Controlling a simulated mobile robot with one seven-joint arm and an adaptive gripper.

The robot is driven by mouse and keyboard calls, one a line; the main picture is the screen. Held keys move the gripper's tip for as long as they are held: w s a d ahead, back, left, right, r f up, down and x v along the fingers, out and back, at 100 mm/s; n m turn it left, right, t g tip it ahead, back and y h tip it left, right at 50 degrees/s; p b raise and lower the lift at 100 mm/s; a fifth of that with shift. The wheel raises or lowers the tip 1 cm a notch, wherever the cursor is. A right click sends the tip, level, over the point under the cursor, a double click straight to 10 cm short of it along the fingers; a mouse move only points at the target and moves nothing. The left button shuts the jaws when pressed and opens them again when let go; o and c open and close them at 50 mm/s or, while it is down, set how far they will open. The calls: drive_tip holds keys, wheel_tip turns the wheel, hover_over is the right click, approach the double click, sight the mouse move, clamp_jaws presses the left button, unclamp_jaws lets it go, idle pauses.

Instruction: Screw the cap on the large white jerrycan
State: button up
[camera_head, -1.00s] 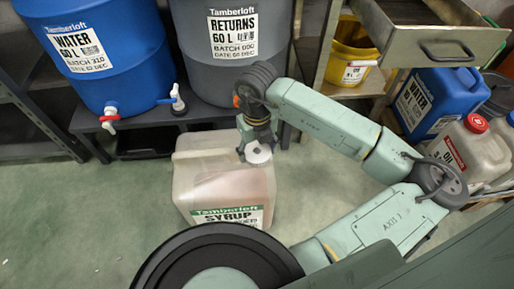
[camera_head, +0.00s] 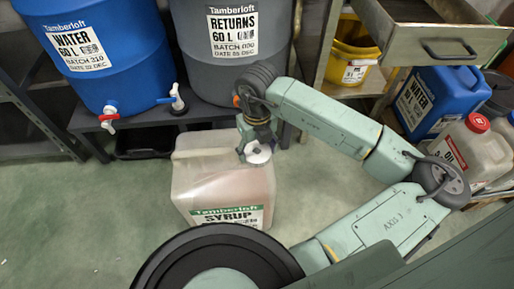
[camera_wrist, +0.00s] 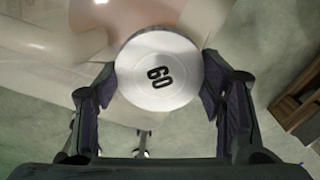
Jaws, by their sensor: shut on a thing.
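The large whitish jerrycan (camera_head: 222,190), labelled SYRUP, stands upright on the green floor in the middle of the head view. My gripper (camera_head: 257,150) is over its top right corner. In the wrist view my gripper (camera_wrist: 160,85) is shut on a round white cap (camera_wrist: 158,70) marked 60, with one finger on each side. The cap also shows in the head view (camera_head: 258,155). The jerrycan's pale top and handle (camera_wrist: 60,38) lie beyond the cap in the wrist view. The neck is hidden under the cap, so I cannot tell whether the cap sits on the thread.
A blue WATER drum (camera_head: 98,50) and a grey RETURNS drum (camera_head: 232,45) stand on a dark bench behind. At right are a shelf with a yellow bucket (camera_head: 356,48), a blue can (camera_head: 436,100) and a red-capped can (camera_head: 470,150). The floor left of the jerrycan is clear.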

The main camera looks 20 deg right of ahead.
drive_tip(key=o, duration=1.4)
drive_tip(key=shift+c, duration=0.2)
drive_tip(key=shift+c, duration=0.2)
drive_tip(key=c, duration=1.3)
drive_tip(key=m, duration=0.1)
drive_tip(key=m+b, duration=0.2)
drive_tip(key=m, duration=0.1)
drive_tip(key=shift+f, duration=0.25)
drive_tip(key=m+b, duration=0.3)
drive_tip(key=m, duration=0.2)
drive_tip(key=shift+m, duration=0.4)
drive_tip(key=m+b, duration=0.2)
drive_tip(key=m, duration=0.3)
drive_tip(key=shift+b, duration=0.3)
drive_tip(key=shift+r+m+b, duration=0.15)
drive_tip(key=shift+m+b, duration=0.3)
drive_tip(key=shift+m, duration=1.15)
